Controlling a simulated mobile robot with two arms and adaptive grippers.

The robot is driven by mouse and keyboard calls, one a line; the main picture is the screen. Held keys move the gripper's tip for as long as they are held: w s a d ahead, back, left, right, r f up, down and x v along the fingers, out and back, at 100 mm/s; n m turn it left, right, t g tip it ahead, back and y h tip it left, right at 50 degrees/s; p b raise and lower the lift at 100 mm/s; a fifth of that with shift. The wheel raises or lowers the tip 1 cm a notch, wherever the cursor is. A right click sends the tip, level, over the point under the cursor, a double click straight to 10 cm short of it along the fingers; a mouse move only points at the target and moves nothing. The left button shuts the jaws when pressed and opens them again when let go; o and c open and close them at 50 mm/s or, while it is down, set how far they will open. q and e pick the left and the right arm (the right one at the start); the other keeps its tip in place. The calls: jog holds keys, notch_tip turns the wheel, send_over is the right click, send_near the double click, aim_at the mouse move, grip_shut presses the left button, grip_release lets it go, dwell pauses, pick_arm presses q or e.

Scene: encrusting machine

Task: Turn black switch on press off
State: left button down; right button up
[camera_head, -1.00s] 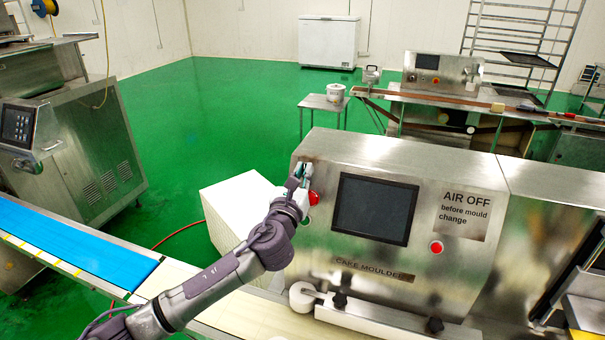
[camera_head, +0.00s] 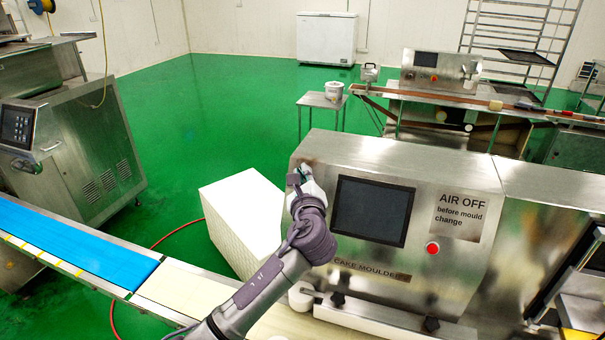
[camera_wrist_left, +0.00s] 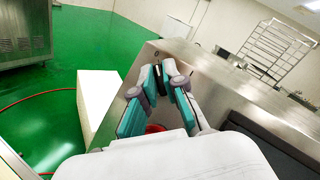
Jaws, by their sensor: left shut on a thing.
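The press (camera_head: 375,160) is a steel machine with a dark screen (camera_head: 373,210) and the label "CAKE MOULDER". My left gripper (camera_head: 304,172) is at the upper left corner of its front panel, and my wrist covers much of that corner. In the left wrist view my gripper's teal-padded fingers (camera_wrist_left: 163,70) close around a small dark piece, the black switch (camera_wrist_left: 158,73), mostly hidden between the tips. Its exact turn angle cannot be told. A red button (camera_wrist_left: 155,128) shows partly between the fingers; it is hidden in the head view. My right gripper is out of view.
Another red button (camera_head: 432,248) sits right of the screen, below the "AIR OFF" sign (camera_head: 459,215). A white block (camera_head: 243,215) stands left of the press. A conveyor with a blue belt (camera_head: 70,240) runs at lower left. Green floor is open behind.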

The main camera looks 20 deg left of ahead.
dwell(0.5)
pick_arm(q)
jog(key=c, duration=1.2)
grip_release()
jog(key=shift+c, duration=0.2)
jog(key=shift+s, duration=0.1)
jog(key=v, duration=1.1)
jog(key=shift+s+d, duration=0.2)
jog(key=shift+s, duration=0.15)
